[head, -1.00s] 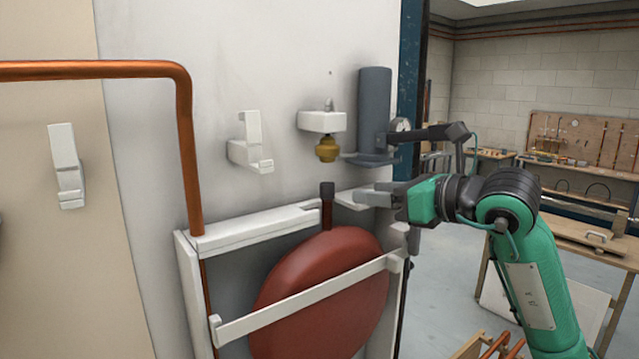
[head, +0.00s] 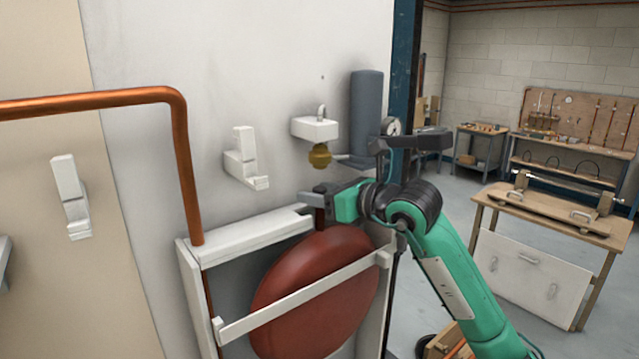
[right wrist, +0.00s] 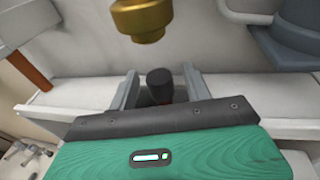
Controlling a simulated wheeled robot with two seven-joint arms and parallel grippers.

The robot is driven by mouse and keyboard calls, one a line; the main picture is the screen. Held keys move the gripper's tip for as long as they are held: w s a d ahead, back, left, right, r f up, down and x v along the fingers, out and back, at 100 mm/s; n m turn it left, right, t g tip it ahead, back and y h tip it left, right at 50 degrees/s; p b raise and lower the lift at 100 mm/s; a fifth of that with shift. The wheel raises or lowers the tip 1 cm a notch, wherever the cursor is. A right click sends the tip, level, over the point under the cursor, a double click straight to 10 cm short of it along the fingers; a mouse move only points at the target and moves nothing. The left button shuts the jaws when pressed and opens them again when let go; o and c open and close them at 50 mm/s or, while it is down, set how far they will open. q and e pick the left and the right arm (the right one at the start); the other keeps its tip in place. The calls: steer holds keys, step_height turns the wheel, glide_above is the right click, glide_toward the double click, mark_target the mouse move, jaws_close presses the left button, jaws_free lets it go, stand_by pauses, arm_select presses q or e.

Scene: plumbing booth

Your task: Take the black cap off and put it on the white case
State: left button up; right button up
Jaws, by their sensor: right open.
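My left gripper is not in view.
A brass fitting (head: 320,156) hangs under a small white box (head: 315,128) above the gripper, with a grey cylinder (head: 366,113) to its right. A white wall bracket (head: 244,160) is to the left. The case's top ledge looks clear left of the gripper.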

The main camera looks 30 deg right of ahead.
steer(key=shift+w, duration=0.15)
steer(key=shift+c, duration=0.4)
steer(key=c, duration=0.9)
